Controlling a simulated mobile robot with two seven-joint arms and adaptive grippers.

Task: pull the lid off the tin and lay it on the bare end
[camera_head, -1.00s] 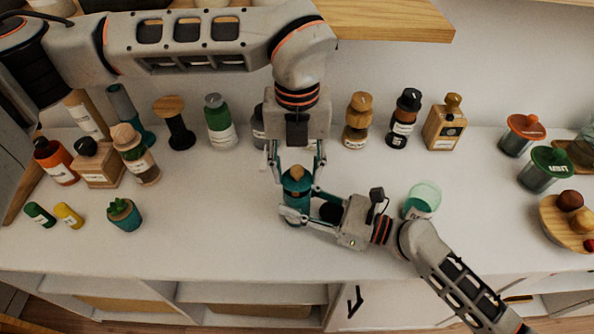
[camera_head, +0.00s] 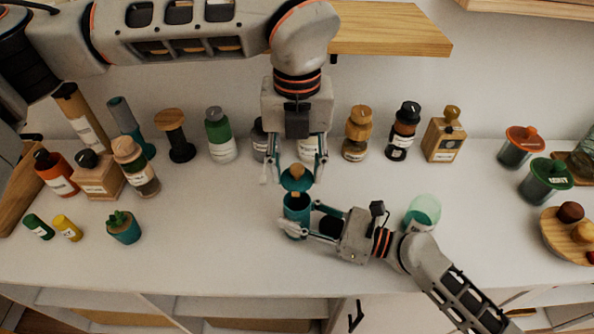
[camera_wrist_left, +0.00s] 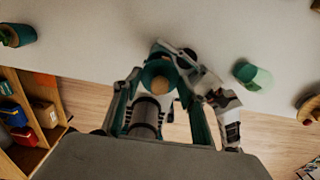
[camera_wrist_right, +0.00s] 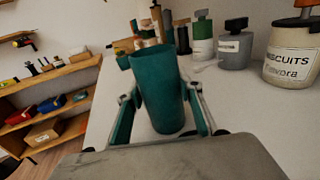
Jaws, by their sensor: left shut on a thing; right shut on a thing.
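The teal tin (camera_head: 297,212) stands on the white counter (camera_head: 200,255). My right gripper (camera_head: 303,220) is shut around its body from the right; the tin also fills the right wrist view (camera_wrist_right: 160,92). The teal lid (camera_head: 297,181) with its round wooden knob is between the fingers of my left gripper (camera_head: 295,177), which is shut on it from above. The lid is raised clear of the tin's rim, just above and behind it. The left wrist view shows the lid (camera_wrist_left: 158,74) from above, hiding most of the tin.
A translucent green cup (camera_head: 422,212) stands right of my right gripper. A potted succulent (camera_head: 123,228) is at left. A wooden plate (camera_head: 566,240) is at far right.

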